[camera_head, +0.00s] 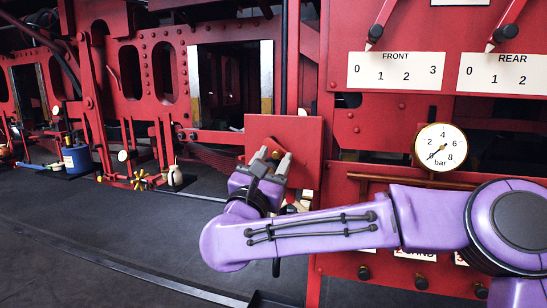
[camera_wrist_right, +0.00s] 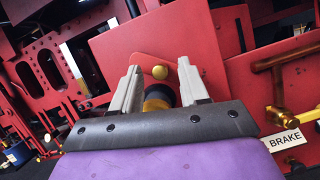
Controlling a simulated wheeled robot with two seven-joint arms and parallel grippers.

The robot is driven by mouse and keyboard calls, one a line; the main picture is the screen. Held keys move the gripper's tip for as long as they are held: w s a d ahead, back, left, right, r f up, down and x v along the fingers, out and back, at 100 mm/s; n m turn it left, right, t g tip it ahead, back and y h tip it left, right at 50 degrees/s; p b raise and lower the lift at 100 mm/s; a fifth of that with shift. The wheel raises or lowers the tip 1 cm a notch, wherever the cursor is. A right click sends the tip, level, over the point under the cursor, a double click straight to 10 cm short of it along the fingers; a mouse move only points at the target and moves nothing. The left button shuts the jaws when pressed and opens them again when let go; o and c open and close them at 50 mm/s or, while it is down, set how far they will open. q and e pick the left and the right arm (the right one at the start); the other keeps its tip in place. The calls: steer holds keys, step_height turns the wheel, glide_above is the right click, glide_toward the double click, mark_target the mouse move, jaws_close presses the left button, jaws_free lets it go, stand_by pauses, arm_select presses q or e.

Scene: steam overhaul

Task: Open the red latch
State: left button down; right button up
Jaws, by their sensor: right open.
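The red latch (camera_wrist_right: 142,62) is a flat red piece with a brass knob (camera_wrist_right: 159,72), against a red panel (camera_wrist_right: 112,48) in the right wrist view. My left gripper is not in view.
A dark round part with a yellow band (camera_wrist_right: 158,97) shows between the fingers. A pressure gauge (camera_head: 440,147) and a copper pipe (camera_head: 372,178) are to the right. A white BRAKE label (camera_wrist_right: 284,140) is lower right.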

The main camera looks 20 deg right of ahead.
jaws_close()
steer(key=n+b, duration=0.1)
steer(key=n+t+y+b, duration=0.1)
steer(key=n, duration=0.1)
steer(key=n+y+b, duration=0.1)
steer(key=n+b, duration=0.1)
steer(key=shift+s+d+r+t, duration=0.1)
steer(key=shift+s+d+t, duration=0.15)
steer(key=shift+d+t, duration=0.1)
steer(key=shift+d+r+n+t+y, duration=0.1)
steer(key=shift+r+n+t+y, duration=0.2)
steer(key=shift+n+y, duration=0.45)
steer(key=shift+r+n+y, duration=0.25)
steer(key=shift+r+n, duration=0.05)
steer(key=shift+n, duration=0.75)
jaws_free()
